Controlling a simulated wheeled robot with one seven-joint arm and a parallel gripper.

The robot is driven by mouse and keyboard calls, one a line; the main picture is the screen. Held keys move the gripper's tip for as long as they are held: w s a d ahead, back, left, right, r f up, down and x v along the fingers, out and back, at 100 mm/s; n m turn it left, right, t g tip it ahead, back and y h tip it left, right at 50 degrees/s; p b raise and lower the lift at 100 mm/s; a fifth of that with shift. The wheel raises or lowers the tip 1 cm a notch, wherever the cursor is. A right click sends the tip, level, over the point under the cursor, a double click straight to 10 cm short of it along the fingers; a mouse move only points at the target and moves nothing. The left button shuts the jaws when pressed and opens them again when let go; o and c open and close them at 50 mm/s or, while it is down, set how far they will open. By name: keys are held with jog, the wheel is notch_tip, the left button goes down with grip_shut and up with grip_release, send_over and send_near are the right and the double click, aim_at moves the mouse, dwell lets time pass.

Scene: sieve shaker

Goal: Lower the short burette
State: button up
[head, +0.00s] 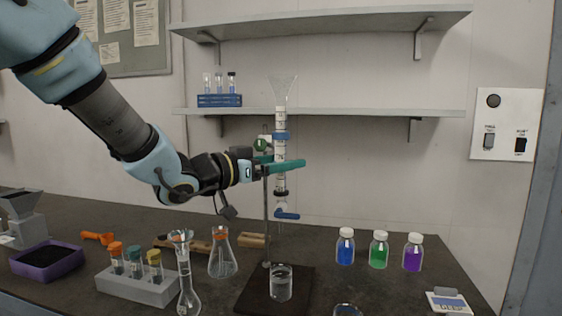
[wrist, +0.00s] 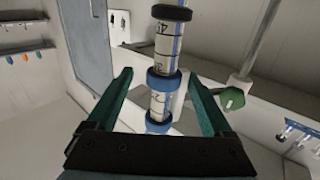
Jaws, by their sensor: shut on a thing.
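The short burette (head: 280,122) is a white graduated tube with a clear funnel top, blue collars and a blue stopcock (head: 287,215). It stands upright beside the stand's thin rod (head: 266,215). A clamp with a green knob (head: 261,145) is at the rod; the knob also shows in the wrist view (wrist: 231,99). My gripper (head: 284,164) reaches in from the left, its green fingers shut on the burette about mid-tube. In the wrist view the burette (wrist: 161,75) runs between the fingers. A glass beaker (head: 281,287) stands below the burette tip, with a gap between.
The beaker is on the stand's dark base (head: 247,298). A conical flask (head: 222,257), a volumetric flask (head: 186,285) and a vial rack (head: 140,288) stand left. Blue, green and purple bottles (head: 379,250) stand right. A shelf (head: 350,113) runs behind the burette.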

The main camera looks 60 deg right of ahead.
aim_at(285, 193)
jog(key=shift+g, duration=0.3)
jog(key=shift+s+f+b, duration=0.2)
jog(key=shift+f+b, duration=0.6)
jog(key=shift+f, duration=0.3)
jog(key=shift+s+f+b, duration=0.2)
jog(key=shift+f+b, duration=0.55)
jog(key=shift+f, duration=0.4)
jog(key=shift+s+f+b, duration=0.2)
jog(key=shift+f+b, duration=0.6)
jog(key=shift+f, duration=0.3)
jog(key=shift+c, duration=0.2)
jog(key=o, duration=0.6)
jog(key=shift+a, duration=0.1)
jog(key=shift+w, duration=0.1)
jog(key=shift+c, duration=0.3)
jog(key=shift+v, duration=3.05)
jog(key=shift+c, duration=1.4)
jog(key=w+a+r+p, duration=0.2)
jog(key=a+r+p, duration=0.2)
jog(key=r+p, duration=0.2)
jog(key=shift+a+r+p, duration=0.3)
jog(key=shift+r+p, duration=0.05)
jog(key=shift+r, duration=0.35)
